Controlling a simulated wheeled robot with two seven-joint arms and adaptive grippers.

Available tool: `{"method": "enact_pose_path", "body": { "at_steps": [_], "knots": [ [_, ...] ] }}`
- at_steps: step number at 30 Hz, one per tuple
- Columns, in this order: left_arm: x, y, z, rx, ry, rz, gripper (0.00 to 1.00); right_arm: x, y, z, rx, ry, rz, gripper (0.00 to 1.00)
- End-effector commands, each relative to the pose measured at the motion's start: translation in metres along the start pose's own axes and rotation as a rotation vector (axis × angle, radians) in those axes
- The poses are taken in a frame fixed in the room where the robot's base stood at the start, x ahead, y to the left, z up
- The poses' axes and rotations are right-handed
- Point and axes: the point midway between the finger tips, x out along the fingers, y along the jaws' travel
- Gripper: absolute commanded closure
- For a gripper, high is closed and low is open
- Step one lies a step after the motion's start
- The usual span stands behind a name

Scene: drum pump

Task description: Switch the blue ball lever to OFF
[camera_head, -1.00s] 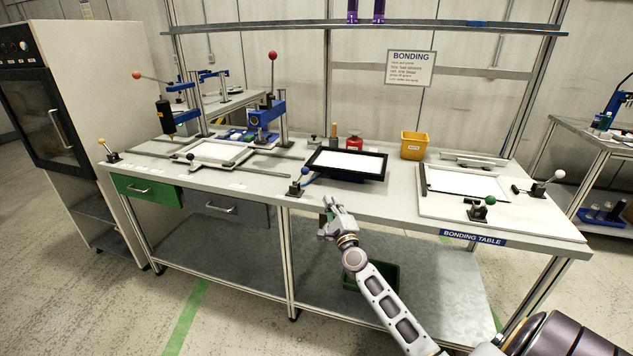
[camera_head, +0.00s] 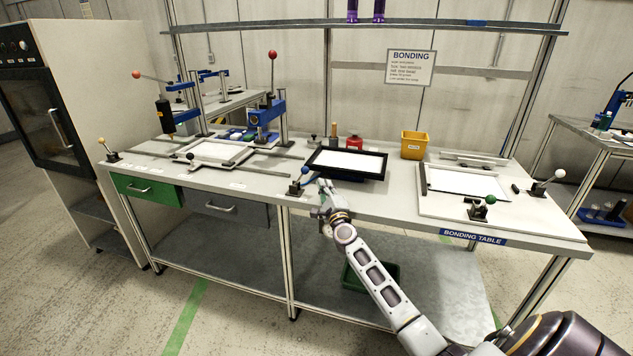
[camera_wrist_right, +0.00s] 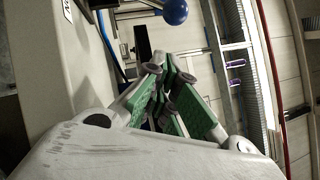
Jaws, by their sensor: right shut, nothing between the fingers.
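The blue ball lever (camera_head: 305,170) stands on a small dark base (camera_head: 294,188) at the front edge of the bonding table, left of a black-framed tray. Its ball also shows at the top of the right wrist view (camera_wrist_right: 175,11), on a thin metal rod. My right gripper (camera_head: 318,184) is just right of and slightly below the ball in the head view. In the wrist view its green-padded fingers (camera_wrist_right: 168,65) are shut and empty, with a gap between their tips and the ball. My left gripper is not in view.
The black-framed tray (camera_head: 346,163) sits close behind and right of my gripper. Other levers have a green ball (camera_head: 490,199), a white ball (camera_head: 559,174) and a yellow ball (camera_head: 102,141). A press with a red ball (camera_head: 272,54) stands behind. The table front (camera_head: 395,204) is clear.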

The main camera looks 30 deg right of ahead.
Motion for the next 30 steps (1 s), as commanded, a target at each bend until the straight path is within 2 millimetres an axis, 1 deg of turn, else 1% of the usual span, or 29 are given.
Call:
{"method": "enact_pose_path", "body": {
  "at_steps": [1, 4, 9, 11, 20, 30],
  "knots": [
    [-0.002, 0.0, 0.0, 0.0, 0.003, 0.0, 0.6, 0.004, 0.0, 0.006, 0.003, -0.001, 0.001, 1.0],
    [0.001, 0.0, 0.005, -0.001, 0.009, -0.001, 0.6, 0.011, -0.001, 0.013, 0.003, -0.001, 0.0, 1.0],
    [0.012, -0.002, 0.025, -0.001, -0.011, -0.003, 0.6, 0.019, 0.0, 0.021, 0.004, -0.001, 0.002, 1.0],
    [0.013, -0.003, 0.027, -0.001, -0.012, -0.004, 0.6, 0.022, 0.0, 0.024, 0.003, -0.001, 0.001, 1.0],
    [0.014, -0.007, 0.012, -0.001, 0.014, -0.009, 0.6, 0.025, 0.001, 0.028, 0.002, 0.0, 0.002, 1.0],
    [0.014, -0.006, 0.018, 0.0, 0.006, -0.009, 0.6, 0.025, 0.001, 0.028, 0.001, 0.0, 0.002, 1.0]
  ]
}}
